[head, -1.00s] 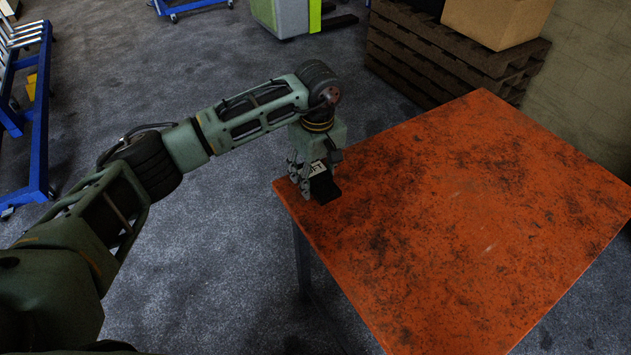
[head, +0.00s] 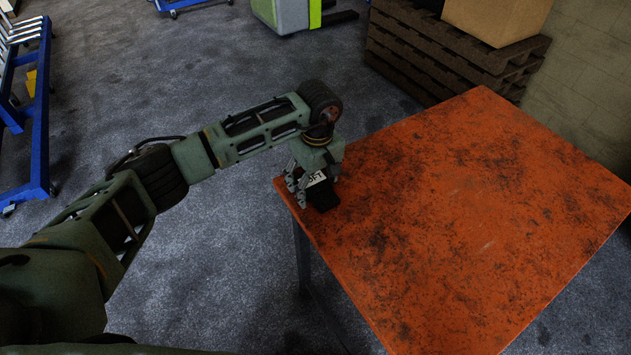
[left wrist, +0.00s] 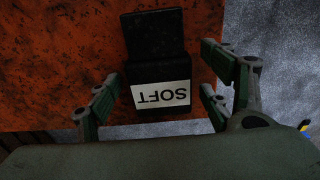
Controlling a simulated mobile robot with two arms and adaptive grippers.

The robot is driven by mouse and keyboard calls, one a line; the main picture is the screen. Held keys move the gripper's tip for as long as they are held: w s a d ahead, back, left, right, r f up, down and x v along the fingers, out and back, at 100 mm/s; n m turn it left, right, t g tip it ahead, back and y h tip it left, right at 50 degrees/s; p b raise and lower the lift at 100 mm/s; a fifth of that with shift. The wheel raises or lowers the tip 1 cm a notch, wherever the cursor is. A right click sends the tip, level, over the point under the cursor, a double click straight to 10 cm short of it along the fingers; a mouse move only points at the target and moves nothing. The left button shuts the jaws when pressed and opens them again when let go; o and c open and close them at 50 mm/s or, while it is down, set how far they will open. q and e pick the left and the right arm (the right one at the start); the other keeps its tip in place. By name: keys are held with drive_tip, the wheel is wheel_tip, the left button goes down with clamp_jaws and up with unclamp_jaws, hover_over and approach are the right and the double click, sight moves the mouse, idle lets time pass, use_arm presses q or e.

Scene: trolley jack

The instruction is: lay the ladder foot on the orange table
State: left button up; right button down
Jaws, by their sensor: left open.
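The ladder foot (head: 322,195) is a black piece with a white label. It lies on the orange table (head: 460,220) at the table's left corner. In the left wrist view the ladder foot (left wrist: 156,60) shows its label reading "SOFT", upside down, with orange tabletop (left wrist: 60,60) around it. My left gripper (head: 306,192) is at the ladder foot, over the table's corner. In the left wrist view its fingers (left wrist: 160,92) stand apart on either side of the labelled end, with a gap visible on the right. My right gripper is not in view.
Most of the tabletop is bare. Dark stacked pallets (head: 440,50) with a cardboard box (head: 495,20) stand behind the table. A blue roller stand (head: 38,130) is at the far left. Grey floor lies left of the table.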

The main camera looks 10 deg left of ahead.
sight(317, 185)
use_arm(q)
drive_tip(key=shift+r, duration=0.4)
wheel_tip(317, 185, up, 12)
drive_tip(key=b, duration=0.2)
drive_tip(key=shift+s+d+f+b, duration=0.2)
drive_tip(key=shift+f+b, duration=0.05)
drive_tip(key=shift+b, duration=0.05)
